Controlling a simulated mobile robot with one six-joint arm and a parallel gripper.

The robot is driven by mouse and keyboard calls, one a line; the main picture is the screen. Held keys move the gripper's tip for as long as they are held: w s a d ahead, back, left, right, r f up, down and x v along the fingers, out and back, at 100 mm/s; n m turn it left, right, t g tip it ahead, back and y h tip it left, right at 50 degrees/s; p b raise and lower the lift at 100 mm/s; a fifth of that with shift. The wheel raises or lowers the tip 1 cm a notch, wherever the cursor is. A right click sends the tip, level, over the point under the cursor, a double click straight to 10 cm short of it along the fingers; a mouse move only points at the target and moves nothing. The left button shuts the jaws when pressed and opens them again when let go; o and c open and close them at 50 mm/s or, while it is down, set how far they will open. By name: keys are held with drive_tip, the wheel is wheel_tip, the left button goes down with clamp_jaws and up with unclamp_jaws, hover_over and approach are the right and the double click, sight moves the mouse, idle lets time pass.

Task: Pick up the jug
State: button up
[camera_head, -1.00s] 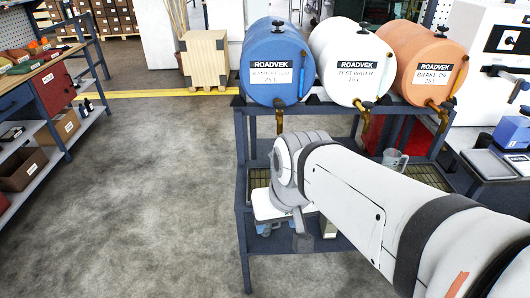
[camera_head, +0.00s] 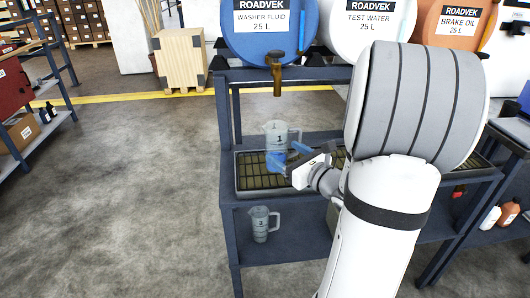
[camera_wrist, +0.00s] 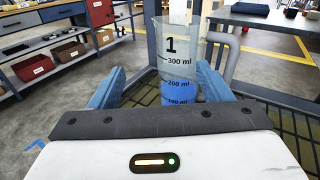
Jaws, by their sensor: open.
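A clear jug marked 1 (camera_head: 277,132) stands upright on the rack's slotted tray, below the washer fluid tap. In the wrist view the jug (camera_wrist: 176,50) shows its millilitre scale, blue liquid low down and a handle on its right. My gripper (camera_head: 287,158) is open at the jug's lower part. In the wrist view its blue fingers (camera_wrist: 160,72) stand one on each side of the jug, with a gap visible on the left. Whether either finger touches the jug is not clear. A second jug (camera_head: 260,224), its number small, stands on the lower shelf.
The washer fluid barrel (camera_head: 268,30) and its brass tap (camera_head: 277,82) hang above the jug. The dark blue rack (camera_head: 227,120) has a post close on the left. The test water barrel (camera_head: 352,22) is partly hidden by my arm. Open floor (camera_head: 120,180) lies left.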

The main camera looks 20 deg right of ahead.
sight(283, 145)
drive_tip(key=shift+w+d+f+m+h, duration=0.1)
drive_tip(key=shift+d+f+m+h, duration=0.2)
drive_tip(key=shift+d, duration=0.2)
drive_tip(key=shift+w+d+f+m+h, duration=0.1)
drive_tip(key=shift+d+f+m+h, duration=0.2)
drive_tip(key=shift+d, duration=0.15)
drive_tip(key=shift+w+d+t, duration=0.25)
drive_tip(key=shift+t, duration=0.15)
drive_tip(key=w, duration=0.2)
drive_tip(key=w+a, duration=0.1)
drive_tip(key=w, duration=0.4)
drive_tip(key=shift+w+a+r+b, duration=0.1)
drive_tip(key=shift+w+a+b, duration=0.05)
drive_tip(key=shift+a+b, duration=0.15)
drive_tip(key=shift+c, duration=0.5)
drive_tip(key=c, duration=0.8)
drive_tip(key=shift+r, duration=0.1)
